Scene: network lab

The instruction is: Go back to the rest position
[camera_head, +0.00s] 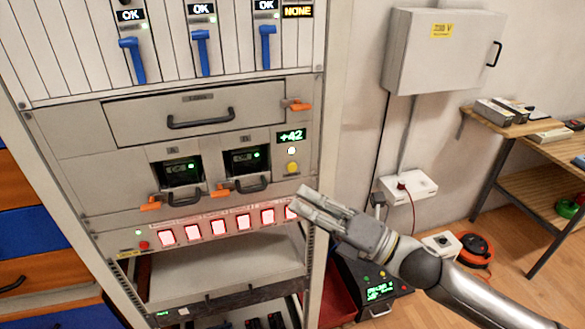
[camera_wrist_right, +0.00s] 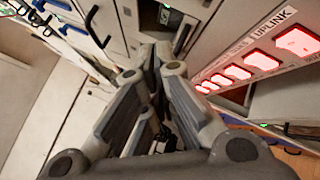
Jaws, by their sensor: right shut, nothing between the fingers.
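My right gripper (camera_head: 308,205) reaches in from the lower right and is shut and empty. Its tips are in front of the right end of a row of red-lit square buttons (camera_head: 243,222) on the rack (camera_head: 330,100). I cannot tell whether the tips touch the rightmost button, which they partly cover. In the right wrist view, the closed fingers (camera_wrist_right: 155,80) point toward the rack front, with the lit row (camera_wrist_right: 240,72) to their right, beside an "UPLINK"-like label. My left gripper is not in view.
Blue levers (camera_head: 201,52) hang at the rack's top, above a drawer (camera_head: 200,118) and orange latches (camera_head: 195,194). A wall cabinet (camera_head: 440,50) and a wooden table (camera_head: 520,128) are to the right. A black device (camera_head: 375,285) stands low behind my right arm.

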